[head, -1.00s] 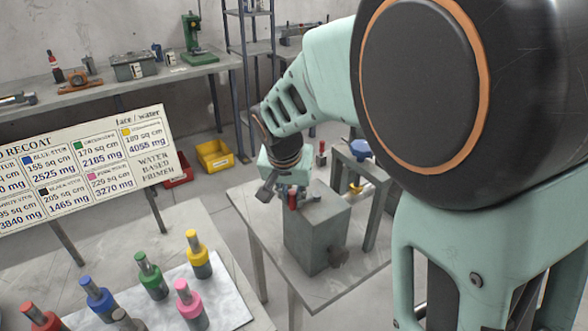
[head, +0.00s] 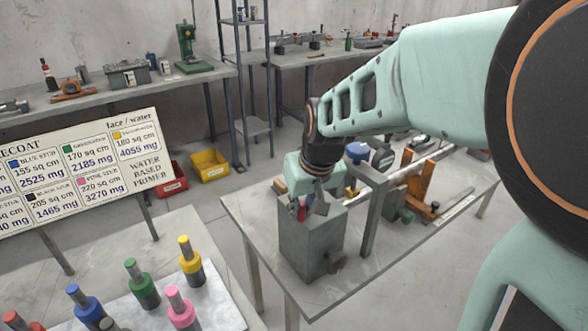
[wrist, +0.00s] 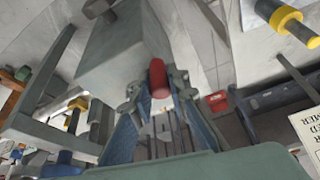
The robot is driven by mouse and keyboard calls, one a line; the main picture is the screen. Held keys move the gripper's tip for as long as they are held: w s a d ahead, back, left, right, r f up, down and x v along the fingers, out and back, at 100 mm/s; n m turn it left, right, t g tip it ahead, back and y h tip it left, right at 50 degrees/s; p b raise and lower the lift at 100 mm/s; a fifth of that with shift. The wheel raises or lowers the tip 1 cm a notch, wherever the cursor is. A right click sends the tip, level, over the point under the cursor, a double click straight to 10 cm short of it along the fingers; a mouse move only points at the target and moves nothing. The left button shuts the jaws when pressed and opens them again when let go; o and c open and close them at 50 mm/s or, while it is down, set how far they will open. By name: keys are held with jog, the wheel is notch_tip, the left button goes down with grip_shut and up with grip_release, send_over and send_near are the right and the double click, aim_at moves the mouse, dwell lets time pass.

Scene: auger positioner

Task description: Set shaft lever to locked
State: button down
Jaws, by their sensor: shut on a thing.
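The shaft lever shows as a red handle (wrist: 158,78) in the wrist view, between the two fingers of my gripper (wrist: 157,88). In the head view only a small part of the red handle (head: 302,212) shows beneath my gripper (head: 308,203). My gripper is shut on this handle from above. The handle is at the top of a grey box-shaped housing (head: 306,245), which stands on a metal table; the housing also shows in the wrist view (wrist: 115,45). The lever's pivot and any lock marking are hidden or too small to read.
The metal table (head: 345,280) also carries a grey frame (head: 373,205), a long shaft and an orange stand (head: 420,190) right of the housing. Colour-topped stubs, including a yellow one (head: 190,258), stand at the front left. A recoat sign (head: 90,165) is behind them.

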jog(key=d+n+b, duration=0.1)
jog(key=d+n+y+b, duration=0.1)
jog(key=n, duration=0.1)
jog(key=shift+s+f+b, duration=0.1)
jog(key=shift+s+b, duration=0.1)
jog(key=shift+b, duration=0.2)
jog(key=d+n+b, duration=0.1)
jog(key=n+g+b, duration=0.1)
jog(key=n, duration=0.1)
jog(key=shift+d+y, duration=0.35)
jog(key=shift+y, duration=0.05)
jog(key=shift+w+d+n+g+y+b, duration=0.15)
jog(key=shift+d+n+g+b, duration=0.1)
jog(key=shift+d+n, duration=0.25)
jog(key=shift+d+n+g+y+b, duration=0.15)
jog(key=shift+d+n+g+b, duration=0.1)
jog(key=shift+n, duration=0.45)
jog(key=shift+w+d+r+n+g, duration=0.1)
jog(key=shift+w+d+n+g, duration=0.15)
jog(key=shift+n, duration=0.3)
jog(key=shift+d+r+n+g, duration=0.15)
jog(key=shift+d+n, duration=0.2)
jog(key=shift+n, duration=0.25)
jog(key=shift+w+d+f+n+g, duration=0.1)
jog(key=shift+w+d+n+g, duration=0.15)
jog(key=shift+n, duration=0.3)
jog(key=shift+s+r+y, duration=0.1)
jog(key=shift+y, duration=0.2)
jog(key=c, duration=1.8)
grip_release()
